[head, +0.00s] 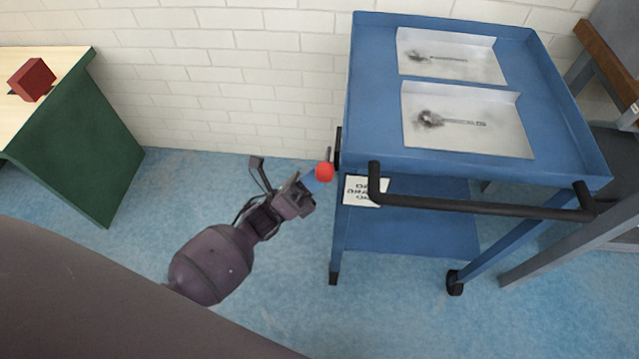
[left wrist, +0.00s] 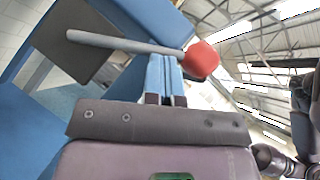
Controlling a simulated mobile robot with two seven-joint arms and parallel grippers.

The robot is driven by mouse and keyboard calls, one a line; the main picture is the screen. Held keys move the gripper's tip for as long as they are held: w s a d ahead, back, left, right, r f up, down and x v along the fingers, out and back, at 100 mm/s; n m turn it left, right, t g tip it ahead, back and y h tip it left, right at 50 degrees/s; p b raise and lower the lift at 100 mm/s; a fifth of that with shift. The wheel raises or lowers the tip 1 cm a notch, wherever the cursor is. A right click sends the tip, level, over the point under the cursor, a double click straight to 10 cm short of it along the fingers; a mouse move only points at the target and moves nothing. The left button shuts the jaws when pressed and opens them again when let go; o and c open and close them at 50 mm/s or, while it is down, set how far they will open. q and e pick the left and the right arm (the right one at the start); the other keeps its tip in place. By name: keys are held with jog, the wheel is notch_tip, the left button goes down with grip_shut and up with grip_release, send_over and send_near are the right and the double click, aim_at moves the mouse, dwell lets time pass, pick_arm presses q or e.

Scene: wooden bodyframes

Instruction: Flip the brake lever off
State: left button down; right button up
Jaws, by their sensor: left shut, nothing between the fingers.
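The brake lever is a grey rod with a red ball knob (head: 325,172), mounted on a dark plate (head: 337,148) at the left side of the blue cart (head: 560,120). In the left wrist view the rod (left wrist: 125,43) runs from the dark plate to the red knob (left wrist: 201,60). My left gripper (head: 316,179) is shut and empty, its blue fingers right by the knob. In the left wrist view the fingertips (left wrist: 165,60) meet the rod just left of the knob; I cannot tell whether they touch it. My right gripper is not in view.
A sign (head: 364,190) hangs under the cart's tray, by the black push handle (head: 470,206). Two papers (head: 470,120) with spoon-like pictures lie on top. A green-sided table (head: 80,150) with a red block (head: 32,80) stands left. Blue floor between is clear.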

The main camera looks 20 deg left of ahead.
pick_arm(q)
jog(key=b+v, duration=0.1)
jog(key=v, duration=0.9)
jog(key=shift+s+a+f, duration=0.2)
jog(key=shift+s+a, duration=0.05)
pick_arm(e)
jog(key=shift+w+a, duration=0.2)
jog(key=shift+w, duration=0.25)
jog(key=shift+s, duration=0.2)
